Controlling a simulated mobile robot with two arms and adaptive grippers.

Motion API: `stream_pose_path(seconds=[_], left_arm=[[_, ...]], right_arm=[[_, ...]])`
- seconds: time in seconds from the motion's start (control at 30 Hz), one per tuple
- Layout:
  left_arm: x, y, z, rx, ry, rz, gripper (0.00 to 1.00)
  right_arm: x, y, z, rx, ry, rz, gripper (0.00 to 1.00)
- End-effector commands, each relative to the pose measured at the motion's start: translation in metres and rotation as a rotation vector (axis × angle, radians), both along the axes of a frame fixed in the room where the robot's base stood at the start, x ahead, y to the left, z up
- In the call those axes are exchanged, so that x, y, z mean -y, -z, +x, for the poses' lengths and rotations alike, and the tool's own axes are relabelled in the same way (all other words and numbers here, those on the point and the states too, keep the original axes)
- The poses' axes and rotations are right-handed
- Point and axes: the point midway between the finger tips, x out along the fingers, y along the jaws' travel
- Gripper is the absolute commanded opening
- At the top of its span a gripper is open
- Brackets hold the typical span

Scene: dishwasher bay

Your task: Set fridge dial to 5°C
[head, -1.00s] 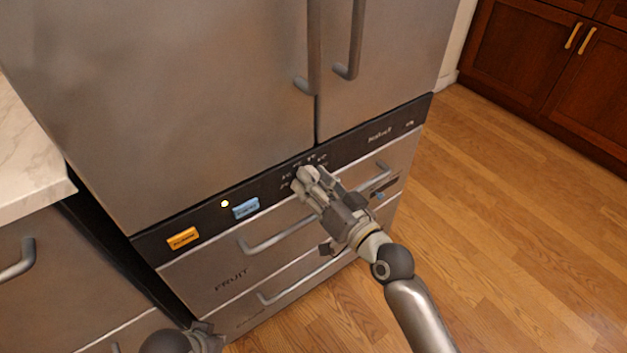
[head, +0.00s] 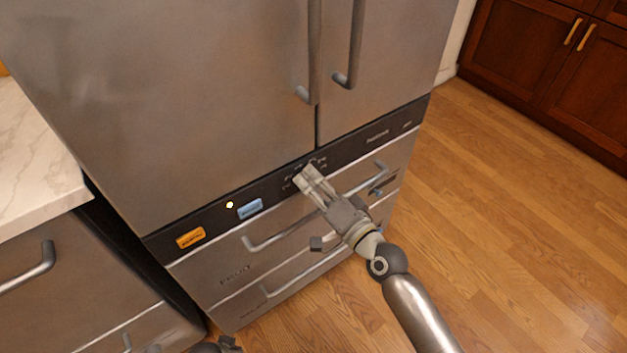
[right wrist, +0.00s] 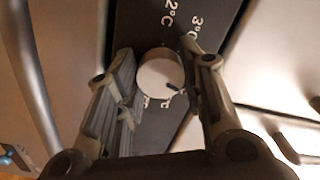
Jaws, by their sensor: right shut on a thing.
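The fridge dial (right wrist: 159,76) is a pale round knob on the black control strip (head: 352,150). A short dark pointer mark on it faces the lower right in the right wrist view. Printed 2°C and 3°C show above it there; other labels below are partly hidden. My right gripper (right wrist: 161,79) has a finger on each side of the dial and is shut on it. In the head view my right gripper (head: 306,176) reaches the strip and hides the dial. My left gripper (head: 226,344) shows only in part at the bottom edge; its jaws are unclear.
The strip also bears an orange label (head: 190,237), a blue label (head: 250,208) and a small lit light (head: 230,204). Drawer handles (head: 290,233) stick out below the strip. A marble counter (head: 40,165) stands at left. Wood floor (head: 500,220) is clear at right.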

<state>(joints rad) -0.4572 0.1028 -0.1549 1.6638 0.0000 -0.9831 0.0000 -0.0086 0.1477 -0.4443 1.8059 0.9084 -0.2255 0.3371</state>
Motion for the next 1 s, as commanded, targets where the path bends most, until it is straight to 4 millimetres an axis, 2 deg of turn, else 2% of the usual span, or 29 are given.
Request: stream_pose_path(seconds=[0.57, 0.6, 0.73, 1.0], left_arm=[[-0.0005, 0.0054, -0.0026, -0.003, 0.001, 0.001, 0.0], [-0.0005, 0.0054, -0.0026, -0.003, 0.001, 0.001, 0.0], [-0.0005, 0.0053, -0.0026, -0.003, 0.001, 0.001, 0.0], [0.0001, 0.0047, -0.0022, -0.003, 0.0, 0.0, 0.0]], right_arm=[[0.0004, 0.0008, 0.0002, -0.02, 0.0, 0.026, 0.12], [0.0005, 0.0008, 0.0002, -0.02, 0.0, 0.026, 0.41], [0.0003, 0.0006, 0.0001, -0.02, 0.0, 0.026, 0.58], [0.0002, 0.0003, 0.0, -0.019, 0.0, 0.027, 0.58]])
